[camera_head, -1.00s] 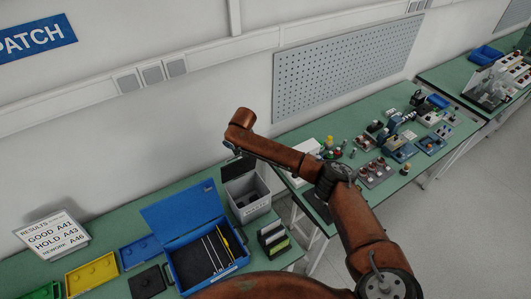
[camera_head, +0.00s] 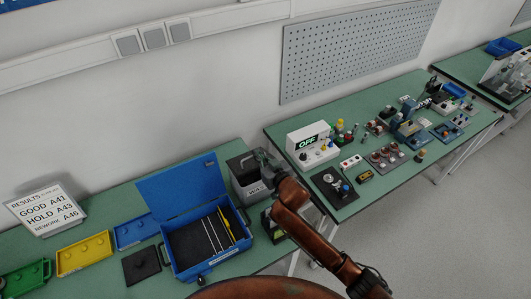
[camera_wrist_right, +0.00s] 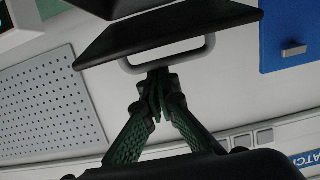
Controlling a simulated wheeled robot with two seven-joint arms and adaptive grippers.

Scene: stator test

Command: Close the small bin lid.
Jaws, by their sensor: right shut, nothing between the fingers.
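The small bin (camera_head: 249,187) is a grey box with a label on its front, standing right of the open blue case. Its dark lid (camera_head: 239,162) lies over the bin top; I cannot tell whether it is fully down. In the right wrist view the dark lid (camera_wrist_right: 165,32) carries a pale loop handle (camera_wrist_right: 200,58). My right gripper (camera_head: 258,156) is at the bin's top right. In the wrist view its fingertips (camera_wrist_right: 158,80) are together and empty, right at the handle; contact is unclear. My left gripper is not in view.
The blue case (camera_head: 190,262) stands left of the bin with its lid (camera_head: 183,190) raised. A yellow tray (camera_head: 84,256) and a black plate (camera_head: 141,265) lie further left. A white OFF box (camera_head: 312,147) and several small parts crowd the right table.

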